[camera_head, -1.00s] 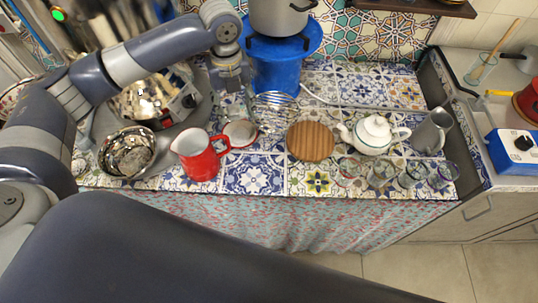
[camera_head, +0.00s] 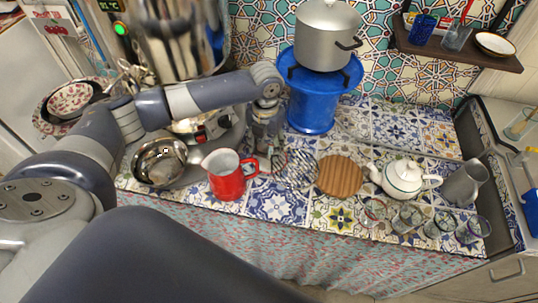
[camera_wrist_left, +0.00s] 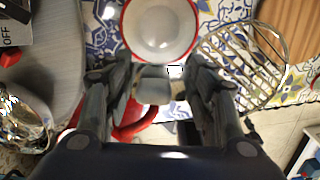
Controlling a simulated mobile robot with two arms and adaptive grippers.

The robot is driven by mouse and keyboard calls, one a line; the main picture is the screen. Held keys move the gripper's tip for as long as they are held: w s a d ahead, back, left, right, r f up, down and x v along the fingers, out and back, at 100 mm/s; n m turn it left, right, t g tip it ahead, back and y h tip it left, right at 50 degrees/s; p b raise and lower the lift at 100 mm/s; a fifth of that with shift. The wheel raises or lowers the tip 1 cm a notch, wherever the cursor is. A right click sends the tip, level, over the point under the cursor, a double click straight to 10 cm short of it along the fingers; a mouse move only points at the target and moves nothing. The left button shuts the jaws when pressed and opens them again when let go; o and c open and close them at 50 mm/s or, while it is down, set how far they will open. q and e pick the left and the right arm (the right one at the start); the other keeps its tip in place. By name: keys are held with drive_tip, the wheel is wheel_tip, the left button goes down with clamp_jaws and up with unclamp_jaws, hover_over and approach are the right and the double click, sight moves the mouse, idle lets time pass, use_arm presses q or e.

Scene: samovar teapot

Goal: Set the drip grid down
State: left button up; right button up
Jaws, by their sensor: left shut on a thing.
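My left gripper (camera_head: 266,140) is low over the tiled counter, between the red jug and the wire drip grid. In the left wrist view its fingers (camera_wrist_left: 160,80) are close together, shut on the drip grid (camera_wrist_left: 262,75). The grid is a round frame of shiny wires, reaching out to the right of the fingers. In the head view the grid (camera_head: 301,168) lies right of the gripper, over patterned tiles; I cannot tell if it touches them. The exact grip point is not clear. My right gripper is out of view.
The red jug (camera_head: 229,178) stands left, a round wooden board (camera_head: 340,176) right. A white teapot (camera_head: 403,178), several glasses and a grey pitcher (camera_head: 465,184) stand farther right. The blue stand (camera_head: 312,108) is behind.

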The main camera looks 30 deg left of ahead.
use_arm(q)
wheel_tip(320, 180, down, 3)
drive_tip(key=shift+s+r, duration=0.1)
drive_tip(key=shift+f, duration=0.65)
drive_tip(key=o, duration=1.1)
